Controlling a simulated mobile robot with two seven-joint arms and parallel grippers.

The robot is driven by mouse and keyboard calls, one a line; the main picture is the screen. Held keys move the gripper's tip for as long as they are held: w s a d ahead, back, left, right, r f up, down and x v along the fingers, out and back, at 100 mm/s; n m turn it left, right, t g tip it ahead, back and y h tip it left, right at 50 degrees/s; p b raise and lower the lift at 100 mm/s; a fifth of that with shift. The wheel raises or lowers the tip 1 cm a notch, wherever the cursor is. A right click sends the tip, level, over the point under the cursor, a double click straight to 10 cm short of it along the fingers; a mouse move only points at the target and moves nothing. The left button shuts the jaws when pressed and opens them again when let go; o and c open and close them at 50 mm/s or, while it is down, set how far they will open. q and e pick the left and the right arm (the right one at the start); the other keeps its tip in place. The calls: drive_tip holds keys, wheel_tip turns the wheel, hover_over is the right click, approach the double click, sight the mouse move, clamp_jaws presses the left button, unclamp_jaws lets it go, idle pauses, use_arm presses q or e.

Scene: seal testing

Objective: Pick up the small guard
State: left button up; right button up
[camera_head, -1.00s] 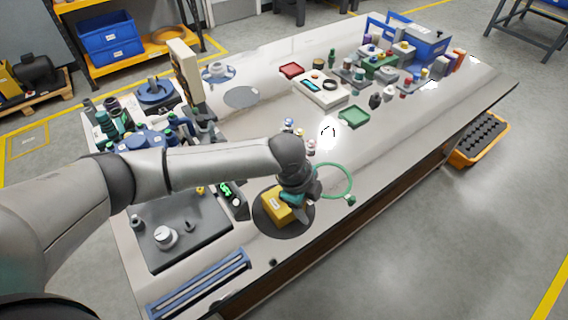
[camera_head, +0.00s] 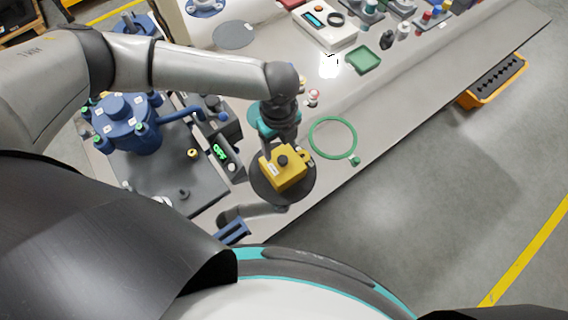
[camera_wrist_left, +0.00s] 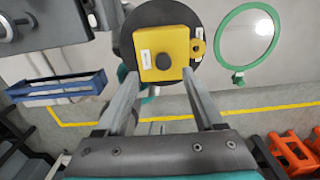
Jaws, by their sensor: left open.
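No part is clearly marked as the small guard. The likeliest match is a yellow block (camera_head: 284,168) with a black knob on top and a small yellow lug at its side. It rests on a dark round disc (camera_head: 268,190) and also shows in the left wrist view (camera_wrist_left: 165,52). My left gripper (camera_head: 268,148) is at the block's far side in the head view, pointing down. In the left wrist view the open fingers (camera_wrist_left: 158,76) reach toward the block's lower corners, with the block between and beyond their tips. I cannot tell whether they touch it. My right gripper is not in view.
A green ring (camera_head: 313,146) lies right of the disc. A green tray (camera_head: 363,60) lies farther back. The table's front edge is close.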

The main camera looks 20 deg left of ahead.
sight(283, 158)
use_arm(q)
drive_tip(key=shift+d+f+b, duration=0.15)
drive_tip(key=shift+f+b, duration=0.1)
drive_tip(key=shift+f, duration=1.25)
drive_tip(key=shift+d+f+b, duration=0.15)
drive_tip(key=shift+f+b, duration=0.1)
drive_tip(key=shift+f, duration=1.25)
drive_tip(key=shift+c, duration=0.2)
clamp_jaws()
drive_tip(key=shift+w, duration=0.1)
